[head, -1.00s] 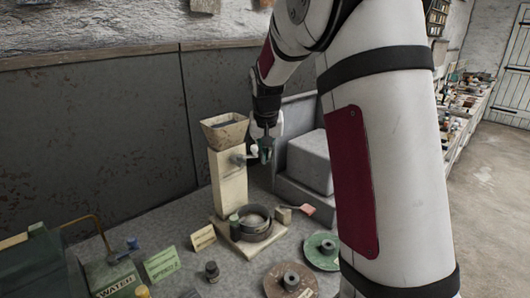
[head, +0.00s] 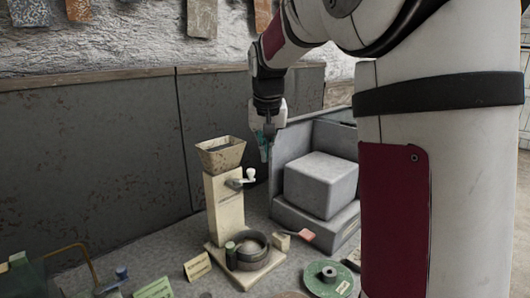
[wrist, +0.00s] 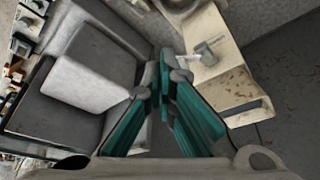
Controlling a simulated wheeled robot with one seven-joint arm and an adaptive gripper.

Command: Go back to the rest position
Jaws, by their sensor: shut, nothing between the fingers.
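My gripper (head: 265,145) is shut and empty in the head view. It hangs in the air to the upper right of the hopper mill, apart from it. In the wrist view its teal fingers (wrist: 163,92) meet at their tips. The mill's cream column (head: 226,210) carries a rusty hopper (head: 221,154) and a crank with a white knob (head: 249,174). My arm covers much of the right side of the head view.
A grey block (head: 320,186) sits on a grey stepped stand right of the mill. A dark bowl (head: 252,246) stands at the mill's foot. A green disc (head: 328,278), small cards and a red-tipped tool (head: 301,235) lie on the bench. The air above the mill is free.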

